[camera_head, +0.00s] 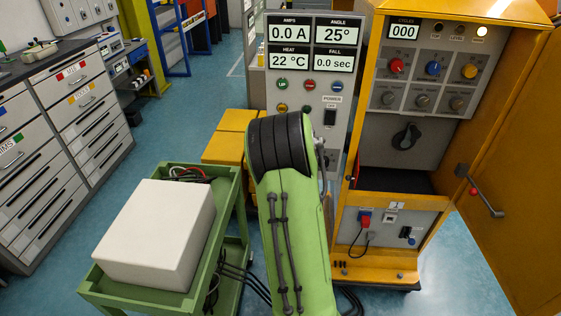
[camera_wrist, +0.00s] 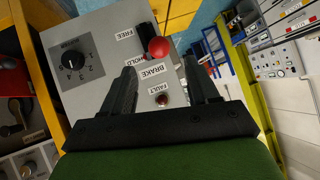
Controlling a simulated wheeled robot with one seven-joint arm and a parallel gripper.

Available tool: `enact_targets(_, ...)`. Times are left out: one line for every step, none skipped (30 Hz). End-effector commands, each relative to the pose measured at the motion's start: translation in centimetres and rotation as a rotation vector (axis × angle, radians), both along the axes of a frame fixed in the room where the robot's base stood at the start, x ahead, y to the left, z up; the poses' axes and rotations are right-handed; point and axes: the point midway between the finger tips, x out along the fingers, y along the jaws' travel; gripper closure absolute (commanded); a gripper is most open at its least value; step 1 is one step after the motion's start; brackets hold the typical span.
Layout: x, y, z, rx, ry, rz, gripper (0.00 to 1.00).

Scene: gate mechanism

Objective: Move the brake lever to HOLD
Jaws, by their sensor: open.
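The brake lever (camera_wrist: 159,47) shows in the wrist view as a red ball knob over a dark slot on a grey panel (camera_wrist: 92,88). The FREE label (camera_wrist: 132,33) is beside the slot's upper part and the HOLD label (camera_wrist: 121,61) is lower, nearer my gripper. The knob appears between the two label heights; its exact setting is hard to tell. My gripper (camera_wrist: 159,67) is open, its two black fingers on either side below the knob, with nothing between them. In the head view my green arm hides the lever and gripper.
A numbered black dial (camera_wrist: 75,60) and a red FAULT lamp (camera_wrist: 162,99) are on the same panel. In the head view, a yellow cabinet (camera_head: 408,190) with an open door stands right. A green cart (camera_head: 180,293) carrying a white box (camera_head: 155,235) stands left.

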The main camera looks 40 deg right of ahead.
Motion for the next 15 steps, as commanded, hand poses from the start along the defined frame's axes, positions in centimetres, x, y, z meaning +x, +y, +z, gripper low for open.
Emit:
enact_targets(-1.0,0.6,1.1,0.0,-0.004,-0.002,0.41)
enact_targets(-1.5,1.0,1.5,0.0,-0.004,-0.002,0.41)
enact_targets(-2.2,1.4,2.2,-0.001,-0.004,-0.001,0.41)
enact_targets(-2.7,1.7,2.6,0.0,-0.004,-0.001,0.41)
enact_targets(-3.1,2.0,2.9,0.0,-0.004,-0.001,0.41)
enact_targets(-3.7,2.3,3.3,0.0,-0.002,0.0,0.41)
enact_targets(-4.0,2.5,3.6,-0.001,-0.003,0.0,0.41)
enact_targets(-4.2,2.7,3.8,0.0,-0.002,0.0,0.41)
enact_targets(-4.5,2.9,4.1,-0.001,-0.002,0.0,0.41)
enact_targets(-4.7,3.0,4.2,-0.001,-0.002,0.0,0.41)
enact_targets(-4.8,3.0,4.2,0.0,-0.001,0.001,0.41)
enact_targets(-4.9,3.1,4.3,-0.001,0.0,0.001,0.41)
enact_targets(-4.9,3.1,4.3,-0.001,0.0,0.001,0.41)
enact_targets(-4.9,3.1,4.3,-0.001,0.0,0.001,0.41)
enact_targets(-4.9,3.1,4.3,-0.001,0.0,0.001,0.41)
